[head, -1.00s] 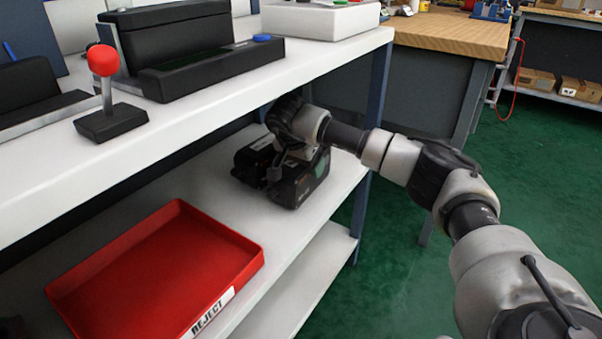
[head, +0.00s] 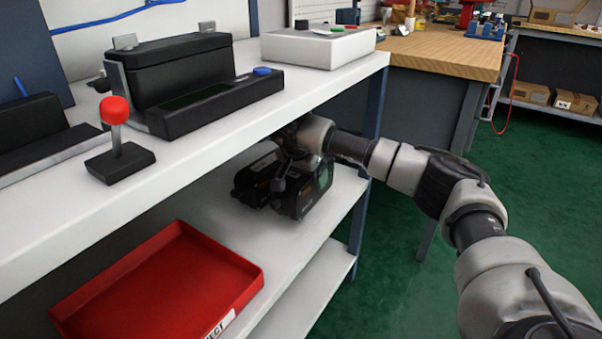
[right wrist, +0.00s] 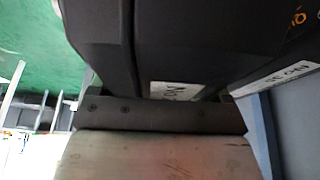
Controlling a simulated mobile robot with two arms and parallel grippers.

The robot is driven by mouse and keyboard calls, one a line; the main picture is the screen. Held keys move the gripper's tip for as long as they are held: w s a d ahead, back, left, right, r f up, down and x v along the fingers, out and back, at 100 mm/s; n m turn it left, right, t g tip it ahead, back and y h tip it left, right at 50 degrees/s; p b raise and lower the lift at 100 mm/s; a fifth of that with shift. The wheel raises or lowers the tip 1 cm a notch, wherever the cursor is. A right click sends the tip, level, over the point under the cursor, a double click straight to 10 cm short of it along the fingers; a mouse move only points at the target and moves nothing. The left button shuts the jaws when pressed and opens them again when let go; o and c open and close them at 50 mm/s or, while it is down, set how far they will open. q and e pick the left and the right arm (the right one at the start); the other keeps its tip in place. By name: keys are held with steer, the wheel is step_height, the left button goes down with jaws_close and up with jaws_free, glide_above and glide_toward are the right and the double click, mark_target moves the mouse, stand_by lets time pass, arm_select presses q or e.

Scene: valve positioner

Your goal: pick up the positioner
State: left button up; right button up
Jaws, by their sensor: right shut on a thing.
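The positioner (head: 312,193) is a black boxy device with a small greenish window, at the right end of the lower shelf (head: 335,205). My right gripper (head: 279,178) reaches in under the upper shelf and is shut on it from above; the fingertips are mostly hidden. In the right wrist view the dark body of the positioner (right wrist: 190,45), with white labels, fills the space in front of the gripper (right wrist: 165,112). A shadow lies beneath the positioner; I cannot tell whether it is clear of the shelf. My left gripper is not in view.
A red reject tray (head: 240,262) lies left of the positioner on the lower shelf. The upper shelf (head: 245,120) overhangs closely, carrying a black fixture (head: 185,75), a red-knobbed lever (head: 116,125) and a white button box (head: 318,48). A blue-grey post (head: 360,215) stands right of the positioner.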

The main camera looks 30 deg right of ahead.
steer(key=s+d+p, duration=0.2)
steer(key=s+d, duration=0.1)
steer(key=s, duration=0.4)
steer(key=s+d+p, duration=0.2)
steer(key=s+d, duration=0.1)
steer(key=s, duration=0.5)
steer(key=shift+s+d, duration=0.2)
steer(key=shift+s, duration=0.05)
